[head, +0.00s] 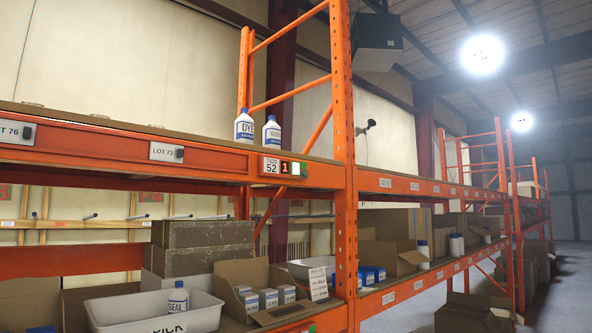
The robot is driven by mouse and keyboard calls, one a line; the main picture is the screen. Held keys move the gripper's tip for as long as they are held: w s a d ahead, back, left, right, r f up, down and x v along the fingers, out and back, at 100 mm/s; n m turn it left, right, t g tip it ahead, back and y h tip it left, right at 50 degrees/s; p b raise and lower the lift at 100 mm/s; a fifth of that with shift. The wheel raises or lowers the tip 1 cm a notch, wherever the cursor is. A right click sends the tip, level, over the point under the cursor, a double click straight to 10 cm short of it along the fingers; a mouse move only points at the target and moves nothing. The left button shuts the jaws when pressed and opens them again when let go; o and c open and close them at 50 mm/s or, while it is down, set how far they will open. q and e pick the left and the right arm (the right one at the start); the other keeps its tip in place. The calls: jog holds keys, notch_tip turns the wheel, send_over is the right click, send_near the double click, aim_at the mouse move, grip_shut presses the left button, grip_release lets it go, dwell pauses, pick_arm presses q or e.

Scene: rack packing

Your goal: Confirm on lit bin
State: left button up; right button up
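A pick light module (286,167) is mounted on the orange upper shelf beam, with a tag reading 52, a digit 1 and a bright white-and-green part at its right end. Two white bottles with blue caps and labels, one (244,127) beside the other (272,132), stand upright on the shelf just above it. Two tags with small dark units, LOT 76 (17,132) and LOT 73 (166,152), sit further left on the beam and look unlit. Neither of my grippers is in view.
On the lower shelf are a white tote (155,313) holding a bottle (178,298), an open carton (265,280) of small boxes, and stacked brown boxes (200,248). An orange rack upright (343,150) stands right of the module. Clear floor (572,270) shows at far right.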

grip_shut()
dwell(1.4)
